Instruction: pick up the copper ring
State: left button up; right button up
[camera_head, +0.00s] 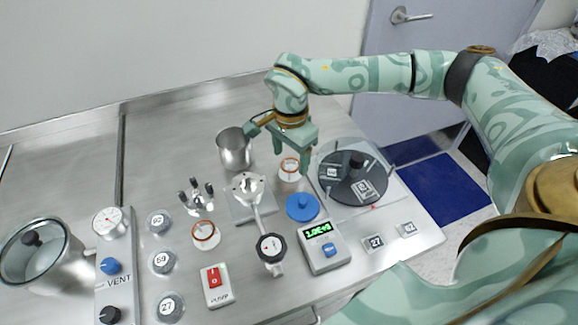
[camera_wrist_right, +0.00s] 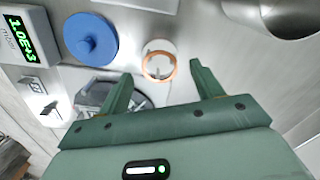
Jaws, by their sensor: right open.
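A copper ring (camera_head: 289,169) sits on a small round white piece on the metal bench, just below my right gripper (camera_head: 279,152) in the head view. In the right wrist view the copper ring (camera_wrist_right: 159,66) appears between the tips of my right gripper (camera_wrist_right: 162,70), with bare space around it. The gripper is open and empty, and I cannot tell its exact height above the ring. A second, similar copper-rimmed white piece (camera_head: 205,234) stands nearer the front, left of the valve. My left gripper is not in view.
A steel beaker (camera_head: 234,150) stands left of the gripper. A blue knobbed disc (camera_head: 302,207), a display box (camera_head: 324,247) and a round dark plate under a clear cover (camera_head: 352,178) lie close by.

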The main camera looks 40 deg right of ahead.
jog(key=shift+f, duration=0.3)
jog(key=shift+f, duration=0.25)
dwell(0.4)
jog(key=c, duration=1)
